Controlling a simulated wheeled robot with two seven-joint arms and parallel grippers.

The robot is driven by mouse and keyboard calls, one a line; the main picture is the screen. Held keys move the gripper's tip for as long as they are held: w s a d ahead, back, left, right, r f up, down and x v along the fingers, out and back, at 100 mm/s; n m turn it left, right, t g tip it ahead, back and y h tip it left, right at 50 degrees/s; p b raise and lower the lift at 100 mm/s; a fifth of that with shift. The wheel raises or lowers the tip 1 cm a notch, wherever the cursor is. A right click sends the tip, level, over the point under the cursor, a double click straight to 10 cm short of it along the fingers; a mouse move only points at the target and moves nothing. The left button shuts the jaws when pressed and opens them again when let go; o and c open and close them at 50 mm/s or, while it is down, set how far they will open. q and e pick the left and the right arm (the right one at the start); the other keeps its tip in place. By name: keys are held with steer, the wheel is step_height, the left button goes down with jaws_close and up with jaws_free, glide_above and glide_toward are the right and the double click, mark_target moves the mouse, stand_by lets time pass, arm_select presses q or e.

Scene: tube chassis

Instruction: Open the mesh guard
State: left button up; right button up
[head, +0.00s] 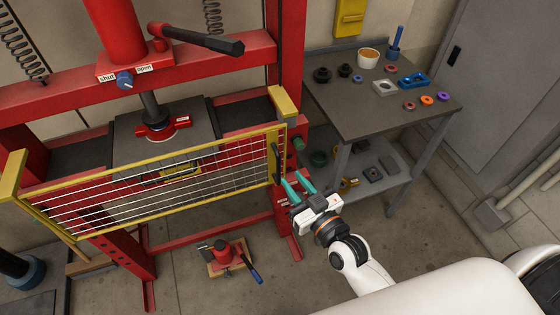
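The mesh guard (150,187), a wire grid in a yellow frame, spans the front of the red press from the left post to the right post. A dark upright handle (276,163) sits near the guard's right end. My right gripper (290,177) is just right of and below the handle. Its two teal fingers are apart, empty, and point up and left toward the guard's right edge. I cannot tell whether a finger touches the guard. My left gripper is not in view.
A grey side table (345,112) with rings, blocks and a cup stands right of the press. A black-gripped lever (205,40) sticks out above. Floor at the lower right of the table is clear.

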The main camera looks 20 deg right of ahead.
mark_target(279, 165)
steer(key=x, duration=0.7)
steer(key=shift+w+a+p, duration=0.15)
steer(key=shift+w+p, duration=0.1)
steer(key=shift+p, duration=0.1)
jaws_close()
